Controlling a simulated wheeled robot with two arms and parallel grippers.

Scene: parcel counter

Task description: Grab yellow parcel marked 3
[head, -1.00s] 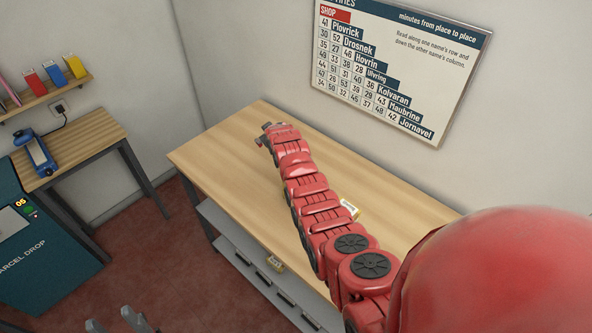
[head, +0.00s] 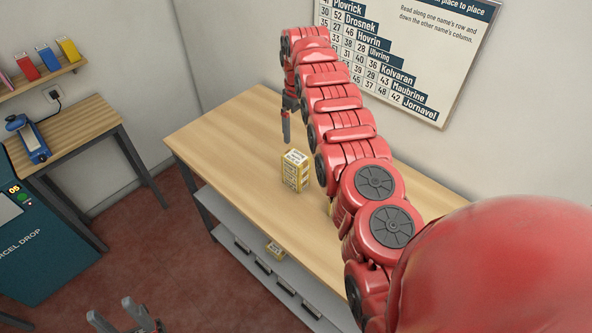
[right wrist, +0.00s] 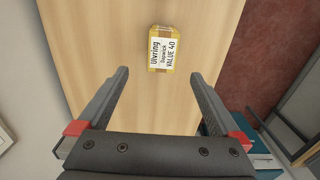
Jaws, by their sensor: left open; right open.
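A yellow parcel with white labels (head: 295,172) stands upright on the wooden counter (head: 225,140). In the right wrist view the parcel (right wrist: 161,48) shows a label reading Ulvring, Gapwick, VALUE 40; I cannot make out a 3 on it. My right gripper (head: 294,128) is open and empty above the counter, above and behind the parcel in the head view. In the right wrist view the parcel lies beyond the open fingertips (right wrist: 160,78), apart from them. A second yellow patch (head: 332,208) shows beside my right arm, mostly hidden. My left gripper (head: 112,312) is open and empty, low at the bottom left.
A teal parcel drop cabinet (head: 35,240) and a side table with a blue device (head: 33,140) stand at left. A wall chart (head: 420,60) hangs behind. The counter's left part is clear.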

